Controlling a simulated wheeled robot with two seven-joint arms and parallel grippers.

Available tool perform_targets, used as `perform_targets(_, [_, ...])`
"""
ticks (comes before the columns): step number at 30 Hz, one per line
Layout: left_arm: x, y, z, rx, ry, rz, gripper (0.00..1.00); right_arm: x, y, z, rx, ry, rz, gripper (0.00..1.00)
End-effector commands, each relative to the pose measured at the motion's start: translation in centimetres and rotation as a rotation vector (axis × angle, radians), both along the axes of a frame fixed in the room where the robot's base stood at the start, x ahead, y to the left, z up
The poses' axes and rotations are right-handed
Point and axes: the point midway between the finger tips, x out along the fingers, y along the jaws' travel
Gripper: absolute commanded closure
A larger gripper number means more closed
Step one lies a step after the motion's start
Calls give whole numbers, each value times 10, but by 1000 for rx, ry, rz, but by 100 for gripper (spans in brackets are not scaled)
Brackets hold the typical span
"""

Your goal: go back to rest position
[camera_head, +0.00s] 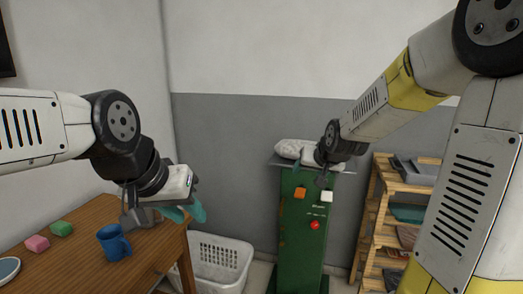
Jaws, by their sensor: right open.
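My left arm comes in from the left, and my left gripper (160,212) hangs above the wooden table's right part, near a blue mug (114,243). A teal piece (194,209) shows beside its fingers; I cannot tell whether it is held or part of the gripper. My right arm reaches in from the right to the green cabinet. My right gripper (312,172) is open, small and partly hidden by its wrist, at the cabinet's top. Whitish bundles (290,149) lie on the cabinet top by it.
The wooden table (75,262) also bears a pink block (37,243), a green block (61,229) and a plate edge (8,269). A white basket (222,259) stands between table and green cabinet (296,240). A wooden shelf (372,215) with folded cloths stands right.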

Motion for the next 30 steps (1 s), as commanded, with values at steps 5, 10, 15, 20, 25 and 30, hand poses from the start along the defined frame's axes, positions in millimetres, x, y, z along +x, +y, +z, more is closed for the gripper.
perform_targets(5, [0,0,0,0,0,0,68,-90,0,36,-38,81,44,40])
perform_targets(10, [0,0,0,0,0,0,68,-177,0,46,-53,170,92,40])
perform_targets(15, [0,0,0,0,0,0,68,-240,0,43,-58,235,133,40])
perform_targets(20, [0,0,0,0,0,0,68,-266,0,39,-57,265,153,40])
perform_targets(25, [0,0,0,0,0,0,68,-269,0,39,-57,270,156,40])
perform_targets(30, [0,0,0,0,0,0,68,-269,0,39,-57,269,155,40])
